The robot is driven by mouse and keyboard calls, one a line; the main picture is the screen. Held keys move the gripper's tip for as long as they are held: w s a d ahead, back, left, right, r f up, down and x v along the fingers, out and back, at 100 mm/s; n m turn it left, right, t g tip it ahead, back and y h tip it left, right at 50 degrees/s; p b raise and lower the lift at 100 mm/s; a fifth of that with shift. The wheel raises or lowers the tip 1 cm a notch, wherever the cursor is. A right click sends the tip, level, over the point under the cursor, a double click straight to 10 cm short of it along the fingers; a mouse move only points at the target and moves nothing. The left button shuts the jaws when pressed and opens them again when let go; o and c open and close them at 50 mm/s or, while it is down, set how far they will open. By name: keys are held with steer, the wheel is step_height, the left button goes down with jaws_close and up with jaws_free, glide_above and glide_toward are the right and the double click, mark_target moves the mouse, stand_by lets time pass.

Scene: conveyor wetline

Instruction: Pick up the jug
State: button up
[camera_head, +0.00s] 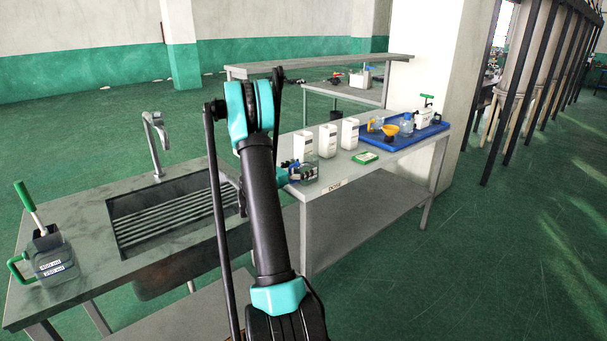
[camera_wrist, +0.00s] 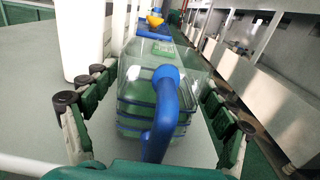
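A clear jug with blue bands and a blue handle (camera_wrist: 166,112) stands upright on the grey bench in the wrist view, its handle facing me. It also shows, partly hidden by my arm, at the near end of the bench in the head view (camera_head: 308,174). My gripper (camera_wrist: 155,85) is open, with green-padded fingers on both sides of the jug; I see gaps between the pads and its walls. A second jug, with a green handle and white labels (camera_head: 55,262), stands at the far left beside the sink in the head view, with a green-handled tool in it.
White cartons (camera_head: 327,140) stand behind the blue-handled jug; one is close to my left fingers in the wrist view (camera_wrist: 82,38). A small green item (camera_head: 365,157) lies nearby. A blue tray (camera_head: 385,143) with bottles and a yellow funnel is farther along. The sink (camera_head: 170,212) is left.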

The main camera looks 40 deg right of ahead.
steer(key=c, duration=1.1)
steer(key=shift+r, duration=0.2)
steer(key=shift+r, duration=9.75)
